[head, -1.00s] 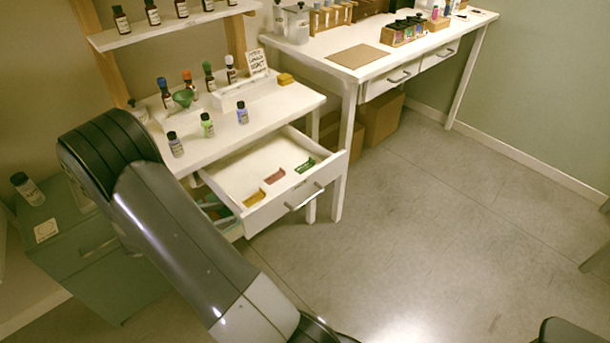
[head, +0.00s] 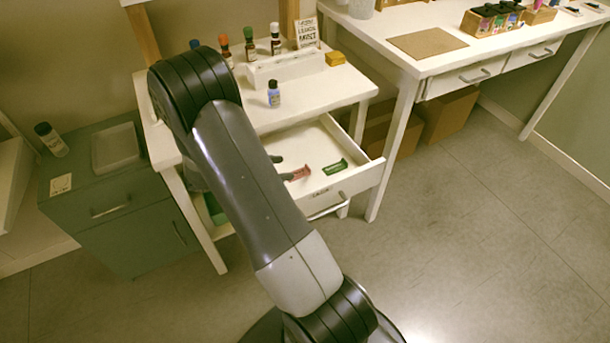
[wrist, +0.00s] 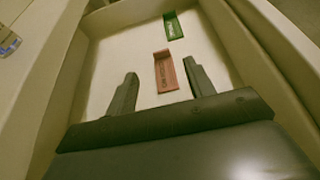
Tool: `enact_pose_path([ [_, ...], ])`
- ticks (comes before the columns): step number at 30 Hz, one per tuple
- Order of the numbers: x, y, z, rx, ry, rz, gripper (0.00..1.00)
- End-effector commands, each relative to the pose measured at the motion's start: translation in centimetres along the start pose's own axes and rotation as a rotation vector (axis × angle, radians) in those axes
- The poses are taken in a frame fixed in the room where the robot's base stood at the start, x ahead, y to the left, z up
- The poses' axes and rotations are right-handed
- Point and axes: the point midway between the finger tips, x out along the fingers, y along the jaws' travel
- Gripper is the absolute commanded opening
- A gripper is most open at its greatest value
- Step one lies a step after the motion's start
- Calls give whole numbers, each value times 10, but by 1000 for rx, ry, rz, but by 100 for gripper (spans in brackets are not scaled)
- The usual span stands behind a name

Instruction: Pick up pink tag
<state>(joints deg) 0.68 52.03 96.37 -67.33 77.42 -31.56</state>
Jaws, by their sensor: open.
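The pink tag (wrist: 165,72) lies flat on the floor of the open white drawer, with dark lettering on it. It also shows in the head view (head: 299,173), partly covered by a finger. My gripper (wrist: 160,88) is open and inside the drawer opening. In the wrist view the tag lies between the two fingers, closer to the right one, and extends beyond their tips. I cannot tell the height of the fingers above it. The green tag (wrist: 173,27) lies farther off in the same drawer and shows in the head view (head: 335,167).
The drawer walls (wrist: 228,40) rise close on both sides of my gripper. A blue bottle (head: 273,94) stands on the tabletop above the drawer. More bottles and a white rack (head: 290,68) stand behind it. The floor to the right is clear.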

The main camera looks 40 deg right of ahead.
Motion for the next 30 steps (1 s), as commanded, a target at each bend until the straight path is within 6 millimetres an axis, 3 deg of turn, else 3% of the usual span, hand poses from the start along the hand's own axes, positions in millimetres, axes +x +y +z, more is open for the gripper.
enact_pose_path([
  [5,10,0,-8,0,0,-1,51],
  [21,75,0,-6,0,0,-2,51],
  [30,78,0,-7,0,0,0,49],
])
